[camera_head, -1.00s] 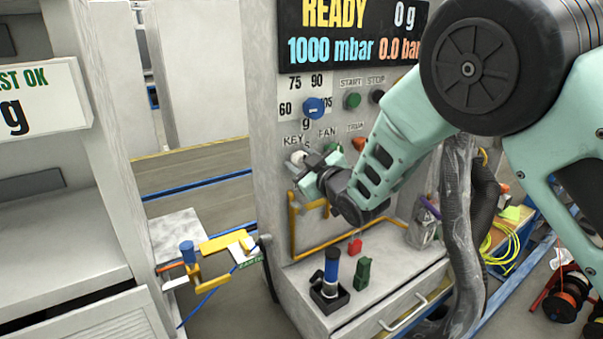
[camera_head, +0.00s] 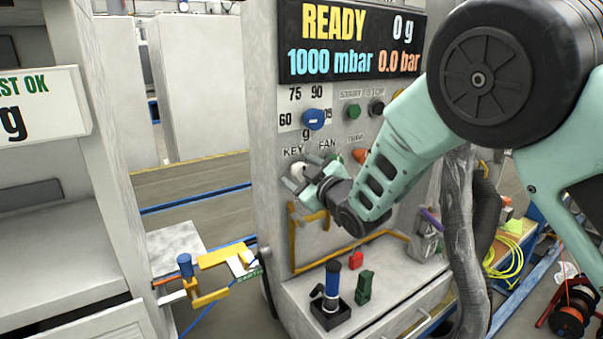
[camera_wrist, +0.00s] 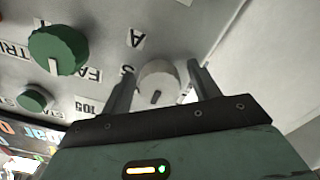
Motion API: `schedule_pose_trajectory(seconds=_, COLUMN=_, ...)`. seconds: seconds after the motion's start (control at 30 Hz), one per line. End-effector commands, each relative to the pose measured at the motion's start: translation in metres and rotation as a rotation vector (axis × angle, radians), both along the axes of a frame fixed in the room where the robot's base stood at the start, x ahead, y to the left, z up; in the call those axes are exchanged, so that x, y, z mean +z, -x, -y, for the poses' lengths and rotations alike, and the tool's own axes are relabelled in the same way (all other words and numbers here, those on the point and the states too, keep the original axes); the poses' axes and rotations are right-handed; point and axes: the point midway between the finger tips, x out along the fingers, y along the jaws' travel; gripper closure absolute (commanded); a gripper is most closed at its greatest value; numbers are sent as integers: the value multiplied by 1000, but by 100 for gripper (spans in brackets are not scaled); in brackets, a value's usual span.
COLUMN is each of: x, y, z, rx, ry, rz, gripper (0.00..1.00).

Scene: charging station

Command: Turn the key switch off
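The key switch (camera_head: 297,169) is a pale round knob under the KEY label on the grey panel. In the wrist view the key switch (camera_wrist: 158,80) shows a dark slot in its face. My gripper (camera_head: 298,174) is at the panel, partly covering the knob in the head view. In the wrist view my gripper (camera_wrist: 160,68) is open, with one finger on each side of the knob. Gaps show between the fingers and the knob, so it is not gripped. How deep the fingertips reach around it is hard to tell.
The green fan knob (camera_wrist: 58,50) sits close beside the key switch. A blue-pointer dial (camera_head: 314,119) and a green start button (camera_head: 353,112) are above. A yellow pipe (camera_head: 292,238) runs below my gripper. A shelf (camera_head: 400,284) holds a blue-handled tool (camera_head: 332,280).

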Motion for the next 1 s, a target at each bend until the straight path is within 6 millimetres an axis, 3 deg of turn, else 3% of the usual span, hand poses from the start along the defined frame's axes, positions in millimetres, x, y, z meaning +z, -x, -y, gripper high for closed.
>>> schedule_pose_trajectory(seconds=0.23, x=0, y=3, z=2, rx=-1, ry=-1, rz=0, gripper=39)
schedule_pose_trajectory(seconds=0.37, x=-1, y=14, z=11, rx=-2, ry=-2, rz=0, gripper=39)
schedule_pose_trajectory(seconds=1.0, x=-1, y=125, z=91, rx=-1, ry=-1, rz=0, gripper=39)
